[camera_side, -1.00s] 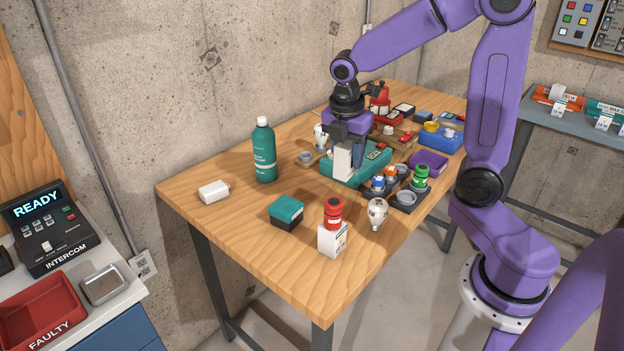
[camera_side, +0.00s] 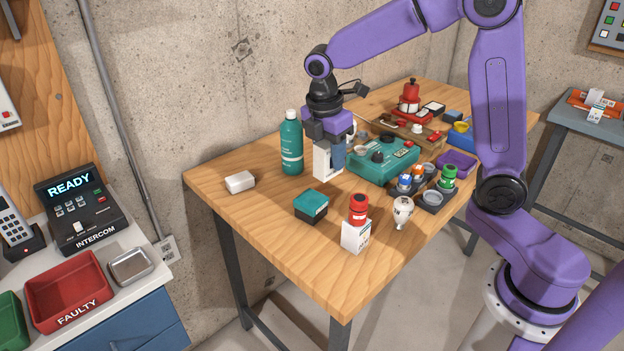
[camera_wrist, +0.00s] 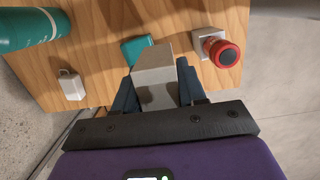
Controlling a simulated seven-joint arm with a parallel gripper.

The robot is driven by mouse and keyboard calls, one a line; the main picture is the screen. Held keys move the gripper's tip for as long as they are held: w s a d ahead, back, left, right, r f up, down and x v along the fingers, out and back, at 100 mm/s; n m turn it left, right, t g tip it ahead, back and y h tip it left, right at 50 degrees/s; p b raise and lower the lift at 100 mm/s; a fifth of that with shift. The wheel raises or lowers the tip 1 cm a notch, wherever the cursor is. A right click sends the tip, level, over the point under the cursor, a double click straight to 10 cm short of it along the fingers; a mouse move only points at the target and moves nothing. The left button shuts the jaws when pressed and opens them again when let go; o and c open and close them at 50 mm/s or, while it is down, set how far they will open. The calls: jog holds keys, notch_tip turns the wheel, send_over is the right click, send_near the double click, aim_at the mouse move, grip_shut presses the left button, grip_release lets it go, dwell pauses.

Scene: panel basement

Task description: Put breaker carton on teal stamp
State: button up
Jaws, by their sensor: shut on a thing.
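The breaker carton, a white box (camera_side: 323,163), is held upright between the fingers of my gripper (camera_side: 334,150). The wrist view shows the carton (camera_wrist: 154,66) clamped between both dark fingers of my gripper (camera_wrist: 157,95). The teal stamp (camera_side: 311,203), a small block with a teal top and dark base, sits on the table in front of the carton. In the wrist view the stamp (camera_wrist: 136,47) lies just beyond the carton, which hides part of it. The stamp's top is bare. I cannot tell the gap between carton and table.
A teal bottle (camera_side: 291,146) stands close left of the carton. A teal case (camera_side: 384,165) is to its right. A red-capped item (camera_side: 358,209) on a white box, a white bulb-like item (camera_side: 402,210) and a white block (camera_side: 240,182) stand around the stamp.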

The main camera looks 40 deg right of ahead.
jog(key=w+f, duration=0.1)
jog(key=f, duration=0.1)
jog(key=w+f, duration=0.1)
jog(key=w, duration=0.1)
jog(key=w+f, duration=0.1)
jog(key=f, duration=0.1)
jog(key=shift+w+a+f, duration=0.2)
jog(key=shift+w+f, duration=0.1)
jog(key=shift+f, duration=0.05)
jog(key=shift+w+f, duration=0.1)
jog(key=shift+f, duration=1.5)
jog(key=shift+f, duration=0.2)
jog(key=o, duration=1.1)
jog(key=shift+r, duration=0.15)
notch_tip(320, 180, up, 12)
jog(key=a, duration=0.1)
jog(key=shift+a, duration=0.4)
